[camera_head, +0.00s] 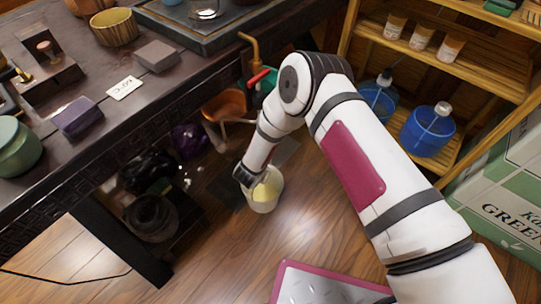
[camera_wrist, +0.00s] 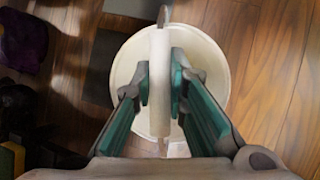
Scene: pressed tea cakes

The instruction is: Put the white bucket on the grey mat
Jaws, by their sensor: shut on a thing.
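The white bucket (camera_head: 264,194) is below my gripper (camera_head: 246,177) in the head view, with pale yellow showing inside. In the wrist view, my gripper (camera_wrist: 160,88) is shut on the upright pale handle over the bucket (camera_wrist: 216,65), whose round rim shows around the fingers. I cannot tell whether the bucket touches the floor. A grey mat (camera_head: 287,150) lies on the floor behind the bucket, partly hidden by my arm. A lighter grey patch (camera_wrist: 130,7) shows at the wrist view's top edge, and a darker square patch (camera_wrist: 104,65) lies left of the bucket.
A wooden shelf (camera_head: 475,80) with blue water jugs (camera_head: 428,130) stands right.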

